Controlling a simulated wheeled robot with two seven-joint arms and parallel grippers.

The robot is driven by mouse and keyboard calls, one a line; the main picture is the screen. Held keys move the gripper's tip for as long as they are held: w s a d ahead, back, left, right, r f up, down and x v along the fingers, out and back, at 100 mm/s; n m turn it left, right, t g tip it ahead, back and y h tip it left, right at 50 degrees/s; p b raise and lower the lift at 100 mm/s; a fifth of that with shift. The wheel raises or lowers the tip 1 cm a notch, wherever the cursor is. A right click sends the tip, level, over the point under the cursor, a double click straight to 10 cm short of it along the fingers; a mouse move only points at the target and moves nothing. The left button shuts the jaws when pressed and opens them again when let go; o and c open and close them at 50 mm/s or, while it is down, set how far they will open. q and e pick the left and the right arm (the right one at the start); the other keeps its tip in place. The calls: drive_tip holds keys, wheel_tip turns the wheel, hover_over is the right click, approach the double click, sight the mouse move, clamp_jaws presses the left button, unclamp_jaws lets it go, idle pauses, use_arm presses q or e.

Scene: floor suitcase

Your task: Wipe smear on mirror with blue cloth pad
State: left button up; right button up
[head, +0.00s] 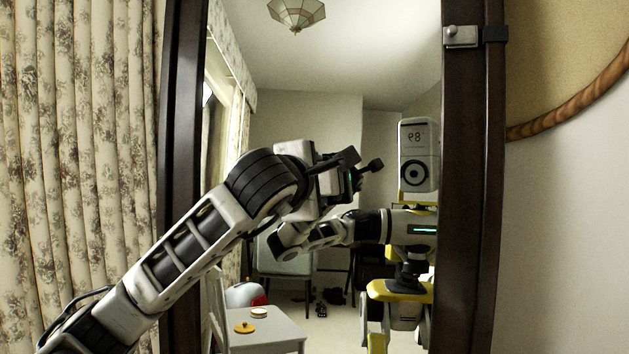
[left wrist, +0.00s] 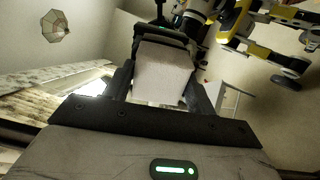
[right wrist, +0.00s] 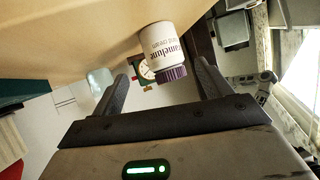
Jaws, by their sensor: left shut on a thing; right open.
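The mirror (head: 330,75) stands upright in a dark wooden frame and reflects the room and my body. My left gripper (head: 358,172) reaches in front of the glass. In the left wrist view, a pale grey block-like pad (left wrist: 163,75) shows between the fingers of my left gripper (left wrist: 162,90), which is shut on it. Its colour does not read as blue here, and I cannot tell whether it touches the glass. I cannot make out a smear. My right gripper (right wrist: 160,88) is open and empty, out of the head view.
A flowered curtain (head: 80,120) hangs at the left. A rope-like brown rim (head: 575,100) is on the right wall. The right wrist view shows a white jar with a purple lid (right wrist: 160,50) beyond the fingers, by a brown surface (right wrist: 70,35). A table (head: 265,335) shows reflected.

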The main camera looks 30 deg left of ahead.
drive_tip(key=shift+f+b, duration=0.45)
drive_tip(key=shift+f, duration=0.05)
use_arm(q)
drive_tip(key=shift+v, duration=2.85)
drive_tip(key=shift+s, duration=0.1)
use_arm(e)
drive_tip(key=shift+f, duration=0.1)
drive_tip(key=shift+f, duration=0.1)
use_arm(q)
drive_tip(key=v, duration=0.2)
drive_tip(key=shift+s+d, duration=0.1)
drive_tip(key=shift+s, duration=0.3)
